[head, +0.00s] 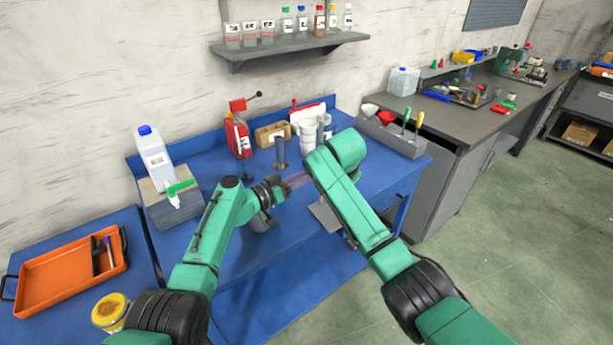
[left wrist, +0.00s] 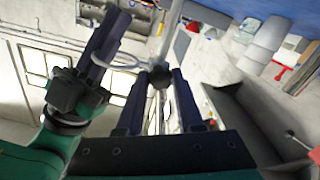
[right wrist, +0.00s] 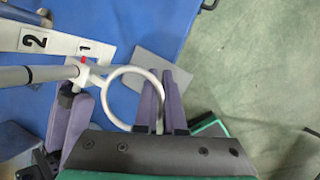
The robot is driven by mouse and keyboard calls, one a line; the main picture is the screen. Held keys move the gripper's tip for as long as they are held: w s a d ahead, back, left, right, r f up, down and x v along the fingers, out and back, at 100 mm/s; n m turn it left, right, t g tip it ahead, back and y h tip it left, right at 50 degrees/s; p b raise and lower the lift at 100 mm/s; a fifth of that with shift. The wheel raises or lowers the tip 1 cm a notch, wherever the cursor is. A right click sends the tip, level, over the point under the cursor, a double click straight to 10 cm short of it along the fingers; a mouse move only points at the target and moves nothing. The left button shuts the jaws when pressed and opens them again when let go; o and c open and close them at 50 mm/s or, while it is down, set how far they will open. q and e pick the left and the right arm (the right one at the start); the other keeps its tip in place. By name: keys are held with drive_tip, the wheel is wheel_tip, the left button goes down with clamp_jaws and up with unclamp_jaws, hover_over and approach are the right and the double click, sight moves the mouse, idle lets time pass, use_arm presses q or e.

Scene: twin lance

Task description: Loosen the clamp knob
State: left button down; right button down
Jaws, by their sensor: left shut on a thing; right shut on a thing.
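The clamp knob (left wrist: 158,77) shows in the left wrist view as a dark round piece between the tips of my left gripper (left wrist: 159,82). That gripper is shut on it. A light metal ring (right wrist: 113,84) extends from the clamp on a grey rod (right wrist: 35,75) in the right wrist view. My right gripper (right wrist: 164,90) is shut on the ring's far side from the rod. My left gripper's purple fingers (right wrist: 70,118) show beside the clamp there. In the head view both grippers meet over the blue bench, and the arms hide most of the clamp and ring.
White labels marked 1 and 2 (right wrist: 60,43) lie near the rod, by a grey plate (right wrist: 160,64) on the blue bench. A jug (head: 153,158) stands on a block at left. A red device (head: 237,135) and white cups (head: 307,133) stand behind my grippers.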

use_arm(q)
drive_tip(key=shift+n, duration=0.3)
drive_tip(key=n, duration=0.3)
drive_tip(key=n+g, duration=0.1)
drive_tip(key=n, duration=0.6)
drive_tip(key=shift+w+a+g, duration=0.15)
drive_tip(key=shift+a+g, duration=0.1)
drive_tip(key=shift+g, duration=0.05)
drive_tip(key=shift+n, duration=0.3)
drive_tip(key=c, duration=0.5)
unclamp_jaws()
drive_tip(key=shift+c, duration=0.2)
drive_tip(key=shift+d, duration=0.1)
drive_tip(key=shift+d, duration=0.1)
